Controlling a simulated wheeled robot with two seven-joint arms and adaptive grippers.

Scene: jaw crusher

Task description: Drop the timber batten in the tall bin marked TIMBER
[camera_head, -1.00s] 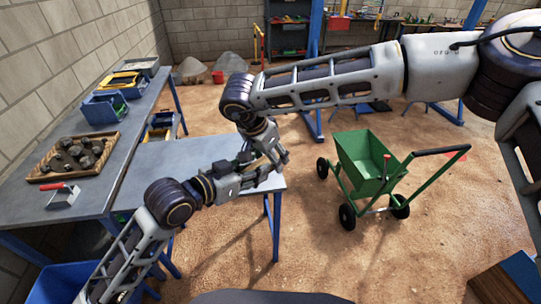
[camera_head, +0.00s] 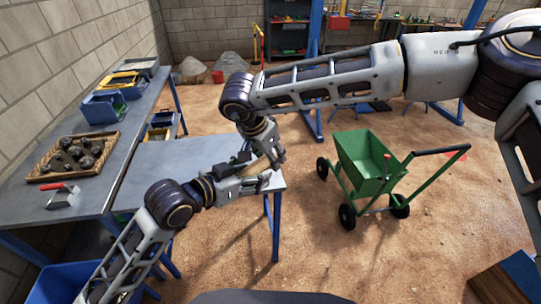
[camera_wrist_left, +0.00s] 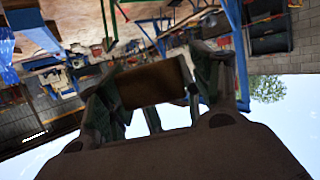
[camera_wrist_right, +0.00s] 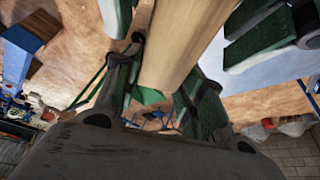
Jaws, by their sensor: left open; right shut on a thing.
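The timber batten (camera_head: 257,165) is a pale wooden piece held above the near grey table, partly hidden by the grippers in the head view. My right gripper (camera_head: 274,158) is shut on it; in the right wrist view the batten (camera_wrist_right: 187,45) runs away from between the fingers. My left gripper (camera_head: 260,178) is open beside the batten, and in the left wrist view the batten's end (camera_wrist_left: 155,82) shows between its spread fingers. I cannot tell whether they touch it. I can read no TIMBER mark on any bin.
The grey table (camera_head: 165,165) lies under the grippers. A green cart (camera_head: 365,165) stands on open floor to the right. A blue bin (camera_head: 60,283) is at lower left, and a brown and blue box (camera_head: 495,285) at lower right. A stone tray (camera_head: 42,170) is left.

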